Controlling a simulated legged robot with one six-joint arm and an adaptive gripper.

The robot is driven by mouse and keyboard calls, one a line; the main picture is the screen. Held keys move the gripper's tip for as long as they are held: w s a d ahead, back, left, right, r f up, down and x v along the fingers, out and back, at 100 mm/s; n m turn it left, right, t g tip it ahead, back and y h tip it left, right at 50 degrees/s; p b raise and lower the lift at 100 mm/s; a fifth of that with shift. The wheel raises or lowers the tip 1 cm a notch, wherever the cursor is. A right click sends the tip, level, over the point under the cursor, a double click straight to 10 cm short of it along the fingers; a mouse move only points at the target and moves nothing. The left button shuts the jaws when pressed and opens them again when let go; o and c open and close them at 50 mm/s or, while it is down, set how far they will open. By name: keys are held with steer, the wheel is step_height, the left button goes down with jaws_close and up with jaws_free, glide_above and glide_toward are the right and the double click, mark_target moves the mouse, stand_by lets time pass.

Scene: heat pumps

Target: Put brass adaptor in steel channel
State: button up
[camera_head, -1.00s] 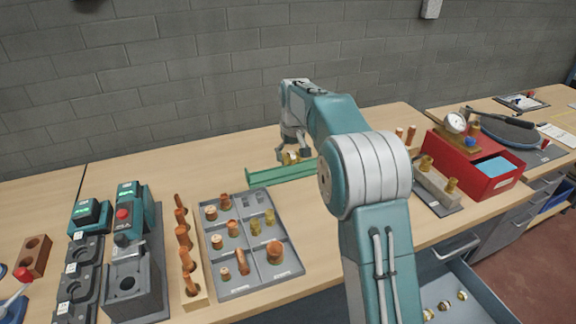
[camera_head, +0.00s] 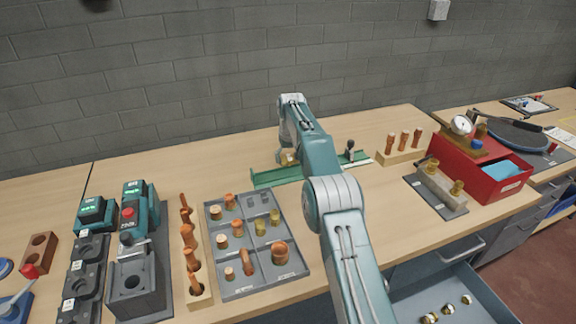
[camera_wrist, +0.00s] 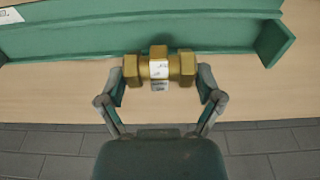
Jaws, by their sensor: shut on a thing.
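The brass adaptor (camera_wrist: 160,68) is a fitting with hex ends and a white label. In the wrist view it lies crosswise between the two fingertips of my gripper (camera_wrist: 160,75), which is shut on it. In the head view the adaptor (camera_head: 289,159) shows as a small gold patch at my gripper (camera_head: 287,153), partly hidden by my arm. The channel is a long green trough (camera_head: 272,177) on the bench, partly hidden behind my arm. In the wrist view the channel (camera_wrist: 215,32) lies just beyond the adaptor, with a raised end plate at right. The exact height gap cannot be told.
A grey compartment tray (camera_head: 213,270) with copper and brass fittings stands in front. A wooden rack (camera_head: 400,153) and a red box (camera_head: 480,180) stand right of my arm. A black-knobbed device (camera_head: 351,150) is by the channel's right end. The bench behind the channel is clear.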

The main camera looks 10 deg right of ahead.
mark_target(288, 165)
steer(key=shift+w+f, duration=0.25)
steer(key=shift+f, duration=1.5)
steer(key=o, duration=1.1)
steer(key=shift+f, duration=0.15)
steer(key=shift+c, duration=0.2)
